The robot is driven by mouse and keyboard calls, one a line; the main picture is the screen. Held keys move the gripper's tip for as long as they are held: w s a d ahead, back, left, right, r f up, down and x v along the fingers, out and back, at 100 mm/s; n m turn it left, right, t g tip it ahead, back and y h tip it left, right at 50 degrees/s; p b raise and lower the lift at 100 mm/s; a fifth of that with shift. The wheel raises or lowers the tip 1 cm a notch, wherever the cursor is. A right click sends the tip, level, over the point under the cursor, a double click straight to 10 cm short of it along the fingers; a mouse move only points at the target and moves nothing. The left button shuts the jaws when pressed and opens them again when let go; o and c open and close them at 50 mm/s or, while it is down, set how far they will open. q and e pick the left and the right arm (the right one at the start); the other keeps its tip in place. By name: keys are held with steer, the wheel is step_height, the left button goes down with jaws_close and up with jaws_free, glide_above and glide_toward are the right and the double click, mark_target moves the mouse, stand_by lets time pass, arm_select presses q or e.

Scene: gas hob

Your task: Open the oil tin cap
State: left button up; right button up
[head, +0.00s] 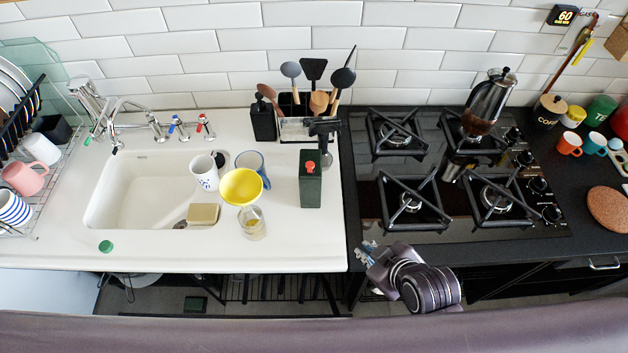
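The oil tin (311,188) is a dark green upright box on the white counter, close to the left edge of the hob. Its red cap (310,167) sits on top of the tin. My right gripper (367,250) is at the front edge of the counter, below and to the right of the tin and apart from it. Its fingers are small and partly hidden by my wrist, so I cannot tell whether they are open or shut. My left gripper is not in view.
The gas hob (400,225) is to the right. The counter in front of the tin is clear.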

mark_target(308, 167)
steer(key=w+a+r+n+t+y, duration=0.1)
steer(key=a+n, duration=0.1)
steer(key=w+a+r+n+t, duration=0.1)
steer(key=a+r+n+t, duration=0.1)
steer(key=w+a+r+n+t+y, duration=0.1)
steer(key=w+a+n, duration=0.1)
steer(key=a+n, duration=0.1)
steer(key=shift+w+r+y, duration=0.1)
steer(key=shift+r+y, duration=0.2)
step_height(308, 167, up, 8)
steer(key=w+a+n+t, duration=0.2)
steer(key=a+n+t, duration=0.1)
steer(key=n+t, duration=0.3)
steer(key=shift+y, duration=0.4)
steer(key=p+x, duration=0.2)
steer(key=x, duration=0.4)
steer(key=shift+w, duration=0.15)
steer(key=shift+c, duration=0.2)
jaws_close()
steer(key=shift+p, duration=0.3)
